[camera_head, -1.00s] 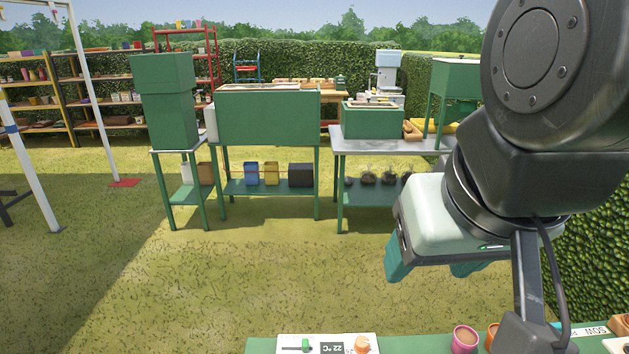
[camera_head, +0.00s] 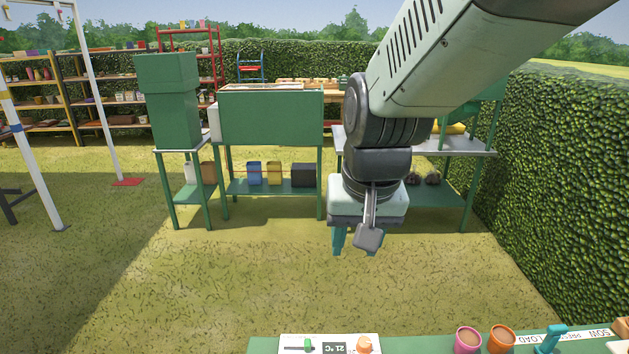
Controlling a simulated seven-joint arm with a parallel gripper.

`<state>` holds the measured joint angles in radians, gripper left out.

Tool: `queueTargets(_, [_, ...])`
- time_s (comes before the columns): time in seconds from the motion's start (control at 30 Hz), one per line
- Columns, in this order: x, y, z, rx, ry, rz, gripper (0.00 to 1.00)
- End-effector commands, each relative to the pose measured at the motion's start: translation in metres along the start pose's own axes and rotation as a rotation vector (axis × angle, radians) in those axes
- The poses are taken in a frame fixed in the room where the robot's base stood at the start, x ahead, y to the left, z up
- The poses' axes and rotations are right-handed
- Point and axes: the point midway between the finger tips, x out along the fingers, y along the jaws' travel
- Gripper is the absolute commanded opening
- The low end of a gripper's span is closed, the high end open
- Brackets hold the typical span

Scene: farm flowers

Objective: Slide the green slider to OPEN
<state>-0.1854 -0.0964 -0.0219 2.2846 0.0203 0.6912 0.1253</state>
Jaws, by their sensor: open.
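The green slider (camera_head: 308,346) sits in a dark slot on a white control panel (camera_head: 323,339) at the bottom edge of the view. It is at the right end of the visible slot. No OPEN label can be read. The panel also has a small display reading about 21 °C and an orange knob (camera_head: 364,345). My gripper (camera_head: 355,246) hangs above and beyond the panel, pointing down, with its teal fingers apart and nothing between them. It is well clear of the slider.
The panel is on a green bench (camera_head: 420,345), cut off by the frame. A pink pot (camera_head: 467,339), an orange pot (camera_head: 501,339) and a teal tool-like piece (camera_head: 549,339) stand to its right. Grass and green tables lie beyond.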

Motion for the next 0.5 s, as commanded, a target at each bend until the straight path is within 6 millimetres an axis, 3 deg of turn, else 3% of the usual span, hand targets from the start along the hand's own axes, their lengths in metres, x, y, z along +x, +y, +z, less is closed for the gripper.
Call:
queueTargets(0.03, [0.023,-0.007,-0.007,-0.001,-0.038,0.001,0.43])
queueTargets(0.23, [0.112,-0.035,-0.024,0.010,-0.142,0.014,0.43])
queueTargets(0.4, [0.184,-0.052,-0.019,0.018,-0.213,0.035,0.43])
queueTargets(0.5, [0.212,-0.058,-0.014,0.021,-0.239,0.046,0.43])
